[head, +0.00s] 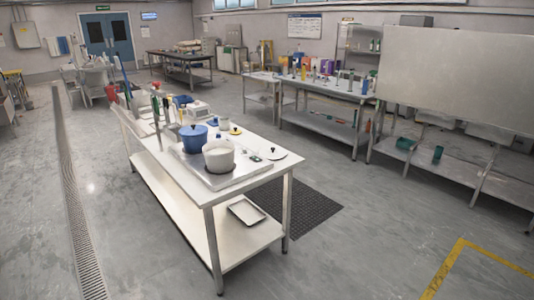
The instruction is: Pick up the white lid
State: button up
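A flat white lid (279,155) with a small dark knob lies at the right edge of the near metal table (270,176). To its left an open white pot (219,158) stands on a metal tray or plate (226,180). A blue pot (194,142) with a blue lid stands behind and left of the white pot. My gripper is not in view, so its distance from the lid and its state do not show.
A yellow-topped item (235,131) and a light mug (224,124) sit behind the pots. The lower shelf holds a shallow tray (246,211). A dark floor mat (303,208) lies right of the table. The floor in front is clear.

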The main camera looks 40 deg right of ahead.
aim_at(271, 152)
jog(key=i, duration=0.85)
jog(key=z, duration=0.05)
